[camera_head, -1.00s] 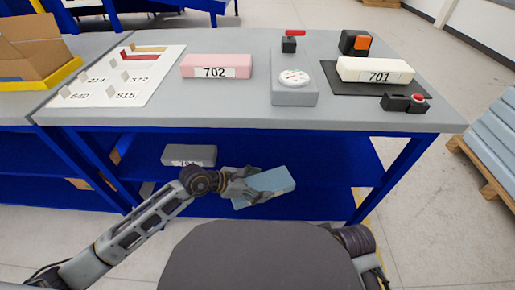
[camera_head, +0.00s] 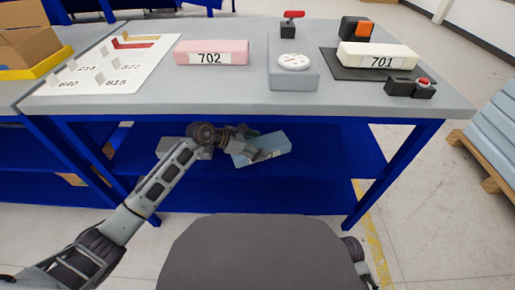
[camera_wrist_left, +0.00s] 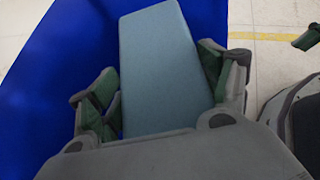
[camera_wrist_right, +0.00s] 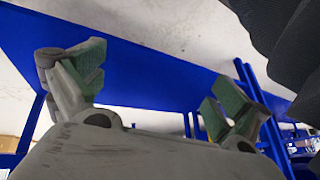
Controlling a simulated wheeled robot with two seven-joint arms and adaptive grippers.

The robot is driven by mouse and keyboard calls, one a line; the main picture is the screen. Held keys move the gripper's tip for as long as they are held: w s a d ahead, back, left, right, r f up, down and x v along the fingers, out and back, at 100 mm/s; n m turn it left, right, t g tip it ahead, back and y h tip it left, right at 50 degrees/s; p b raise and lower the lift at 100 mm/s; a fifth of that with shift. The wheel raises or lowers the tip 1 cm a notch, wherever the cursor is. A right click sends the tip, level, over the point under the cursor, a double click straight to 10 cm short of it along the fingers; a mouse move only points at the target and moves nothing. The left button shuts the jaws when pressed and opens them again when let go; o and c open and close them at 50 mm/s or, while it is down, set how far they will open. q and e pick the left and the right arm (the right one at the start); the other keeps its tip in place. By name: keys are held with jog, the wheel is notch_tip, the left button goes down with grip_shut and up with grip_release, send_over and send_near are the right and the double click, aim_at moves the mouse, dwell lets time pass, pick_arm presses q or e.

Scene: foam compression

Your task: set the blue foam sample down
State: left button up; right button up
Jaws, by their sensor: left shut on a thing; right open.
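The blue foam sample (camera_head: 268,148) is a pale blue block in my left gripper (camera_head: 243,146), over the blue lower shelf (camera_head: 310,190) and below the tabletop. In the left wrist view my left gripper (camera_wrist_left: 160,88) is shut with a finger on each long side of the blue foam sample (camera_wrist_left: 158,55). Blue shelf surface lies behind it; whether the block touches the shelf I cannot tell. My right gripper (camera_wrist_right: 160,90) is open and empty in the right wrist view, with a blue surface beyond it.
A grey block (camera_head: 203,152) on the lower shelf is partly hidden by my left arm. On the grey tabletop (camera_head: 240,100) are a pink block (camera_head: 211,46), a gauge device (camera_head: 293,68), a cream block (camera_head: 376,51) and a red-button box (camera_head: 409,88). Blue table legs (camera_head: 385,175) flank the shelf.

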aim_at(256, 139)
pick_arm(q)
jog(key=shift+w+b, duration=0.35)
jog(key=shift+w, duration=1.15)
pick_arm(e)
jog(key=shift+a+f, duration=0.2)
jog(key=shift+f, duration=0.8)
pick_arm(q)
jog(key=shift+f, duration=0.1)
pick_arm(e)
jog(key=shift+w, duration=0.1)
pick_arm(q)
jog(key=shift+f+b, duration=0.35)
jog(key=shift+f, duration=0.7)
jog(key=shift+f+b, duration=0.5)
jog(key=shift+f, duration=0.1)
pick_arm(e)
jog(key=shift+a+f+m+t+y, duration=0.15)
jog(key=shift+f+t, duration=0.1)
jog(key=shift+f, duration=0.65)
jog(key=shift+a+f+m+t+y, duration=0.15)
jog(key=shift+f+t, duration=0.1)
jog(key=shift+f, duration=0.6)
pick_arm(q)
jog(key=shift+f, duration=0.1)
jog(key=o, duration=0.8)
jog(key=shift+o, duration=0.2)
